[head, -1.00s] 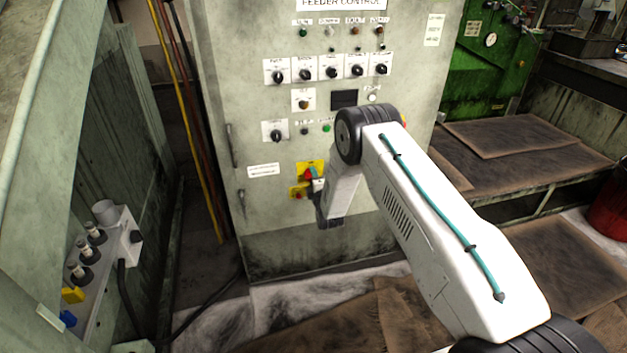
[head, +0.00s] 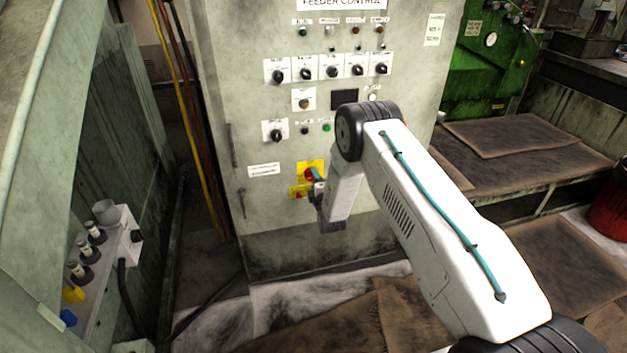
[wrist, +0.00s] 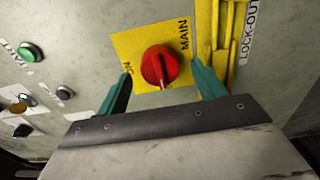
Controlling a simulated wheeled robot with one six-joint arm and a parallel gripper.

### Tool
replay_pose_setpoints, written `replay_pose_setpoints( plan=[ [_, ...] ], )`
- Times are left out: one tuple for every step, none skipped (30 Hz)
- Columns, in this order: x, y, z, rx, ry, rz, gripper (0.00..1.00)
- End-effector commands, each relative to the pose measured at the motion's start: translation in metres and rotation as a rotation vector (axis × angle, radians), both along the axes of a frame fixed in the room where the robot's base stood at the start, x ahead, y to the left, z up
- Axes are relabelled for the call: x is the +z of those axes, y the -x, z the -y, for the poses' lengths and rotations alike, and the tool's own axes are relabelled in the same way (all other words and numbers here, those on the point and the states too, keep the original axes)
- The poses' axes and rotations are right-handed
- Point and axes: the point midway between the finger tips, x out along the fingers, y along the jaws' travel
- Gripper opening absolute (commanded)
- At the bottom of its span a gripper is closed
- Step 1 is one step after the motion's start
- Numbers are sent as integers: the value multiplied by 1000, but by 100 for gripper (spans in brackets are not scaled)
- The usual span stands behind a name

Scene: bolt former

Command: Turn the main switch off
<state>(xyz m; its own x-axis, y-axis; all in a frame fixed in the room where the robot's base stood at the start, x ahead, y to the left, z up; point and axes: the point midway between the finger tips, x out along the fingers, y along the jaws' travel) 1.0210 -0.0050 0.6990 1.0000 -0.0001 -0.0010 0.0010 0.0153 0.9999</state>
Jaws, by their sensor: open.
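The main switch is a red rotary knob (wrist: 159,66) on a yellow plate (wrist: 128,46) marked "MAIN" and "ON" in the wrist view. In the head view the red knob (head: 310,174) shows low on the grey cabinet, partly hidden by my gripper. My gripper (wrist: 160,88) is open, with one teal finger on each side of the knob. The fingers look apart from the knob, but I cannot tell how deep they reach. The knob's pale pointer mark faces the gripper body.
A yellow lock-out part (wrist: 232,40) stands close beside the right finger. A green button (wrist: 30,53) and other controls lie to the left. In the head view, a grey cabinet (head: 215,60) carries rows of knobs above; brown mats (head: 510,135) lie at right.

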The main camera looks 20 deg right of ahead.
Motion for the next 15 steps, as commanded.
replay_pose_setpoints(
  plan=[
    [0,10,0,0,0,-3,69],
    [0,15,0,0,0,-2,69],
    [0,22,0,1,0,-2,69],
    [0,28,-1,1,0,-3,69],
    [0,32,-1,1,0,-2,69],
    [0,39,-1,1,0,-3,69],
    [0,43,-1,1,0,-2,69],
    [0,46,-1,1,0,-2,69],
    [0,51,-1,1,0,-2,69],
    [0,53,-1,1,0,-1,69],
    [0,55,-1,1,0,0,69],
    [1,57,-1,1,0,0,69],
    [1,58,-1,1,0,0,69],
    [1,59,-1,1,0,0,69],
    [1,59,-1,1,0,0,69]
  ],
)
